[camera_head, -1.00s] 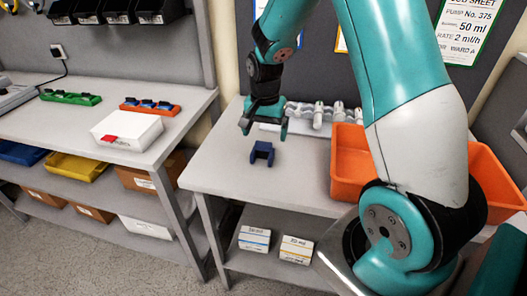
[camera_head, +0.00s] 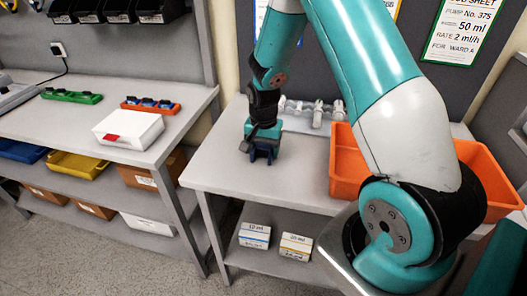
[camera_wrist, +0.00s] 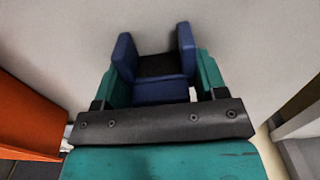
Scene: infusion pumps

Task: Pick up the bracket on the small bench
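The bracket is a dark blue U-shaped piece (camera_head: 262,158) standing on the small bench (camera_head: 230,178), near its left front part. In the wrist view the bracket (camera_wrist: 162,90) lies between the two teal fingers of my gripper (camera_wrist: 163,70), its two prongs pointing away from the palm. My gripper (camera_head: 263,138) is down over the bracket in the head view and hides part of it. A small light gap shows between the bracket and the right finger in the wrist view; the left finger is close against or overlapped by the bracket. The fingers look open around it.
An orange bin (camera_head: 345,165) stands to the right on the small bench, partly behind my arm. Clear and white fittings (camera_head: 318,112) lie behind the gripper. The left bench (camera_head: 60,120) holds a white box (camera_head: 128,130) and small trays. The bench front is clear.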

